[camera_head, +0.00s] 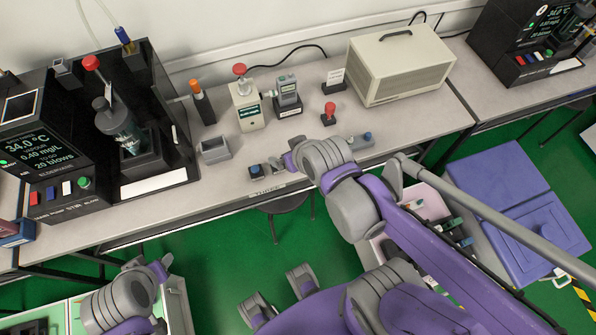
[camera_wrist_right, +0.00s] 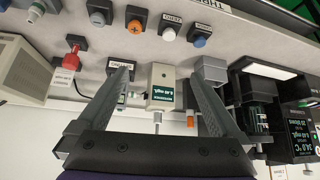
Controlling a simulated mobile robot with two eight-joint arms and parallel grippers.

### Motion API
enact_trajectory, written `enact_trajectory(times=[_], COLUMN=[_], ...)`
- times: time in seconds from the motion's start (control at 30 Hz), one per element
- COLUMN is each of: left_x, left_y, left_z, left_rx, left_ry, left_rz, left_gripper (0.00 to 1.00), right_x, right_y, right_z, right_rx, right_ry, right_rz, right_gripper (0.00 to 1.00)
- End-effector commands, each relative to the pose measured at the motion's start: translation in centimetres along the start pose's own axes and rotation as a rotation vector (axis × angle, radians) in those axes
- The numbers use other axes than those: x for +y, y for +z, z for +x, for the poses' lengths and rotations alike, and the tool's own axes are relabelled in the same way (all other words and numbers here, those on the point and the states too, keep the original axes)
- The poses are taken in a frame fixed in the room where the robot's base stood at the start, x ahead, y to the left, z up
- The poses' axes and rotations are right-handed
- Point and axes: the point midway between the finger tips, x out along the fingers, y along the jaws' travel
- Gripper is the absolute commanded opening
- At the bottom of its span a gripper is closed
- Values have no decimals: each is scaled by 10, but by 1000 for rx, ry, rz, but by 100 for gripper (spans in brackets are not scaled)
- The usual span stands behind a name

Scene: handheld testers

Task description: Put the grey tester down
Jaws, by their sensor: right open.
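The grey tester (camera_head: 287,88) stands upright on a small black labelled base (camera_head: 289,110) at the back of the table, just right of a beige unit. In the right wrist view the base's white label (camera_wrist_right: 122,63) shows, and the tester is mostly hidden behind one finger. My right gripper (camera_wrist_right: 166,72) is open, with nothing between its fingertips. It faces the back of the table, and the beige unit appears beyond the gap between the fingers.
The beige unit (camera_head: 248,112) has a red knob. A red-topped piece (camera_head: 329,112) and a beige case (camera_head: 402,66) are to the right. A grey open box (camera_head: 214,149) sits left. Knobs, including an orange one (camera_wrist_right: 134,25), line the front edge. A black station (camera_head: 165,100) stands left.

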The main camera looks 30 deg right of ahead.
Motion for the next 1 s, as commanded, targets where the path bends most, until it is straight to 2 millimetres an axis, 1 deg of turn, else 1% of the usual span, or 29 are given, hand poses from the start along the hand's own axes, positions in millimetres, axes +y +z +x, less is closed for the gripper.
enact_trajectory(times=[0.03, 0.1, 0.2, 0.27, 0.37, 1.0], left_x=[0, 0, 0, 0, 0, 0], left_y=[0, 0, 0, 0, 0, 0], left_z=[0, 0, 0, 0, 0, 0], left_rx=[0, 0, 0, 0, 0, 0], left_ry=[0, 0, 0, 0, 0, 0], left_rz=[0, 0, 0, 0, 0, 0], left_gripper=[50, 50, 50, 50, 50, 50], right_x=[-8, -15, -19, -20, -20, -20], right_y=[19, 40, 59, 65, 68, 66], right_z=[-10, -21, -31, -34, -35, -35], right_rx=[-50, -112, -169, -186, -196, -193], right_ry=[-12, -20, -24, -24, -24, -24], right_rz=[-18, -36, -53, -58, -60, -58], right_gripper=[100, 100, 100, 100, 100, 100])
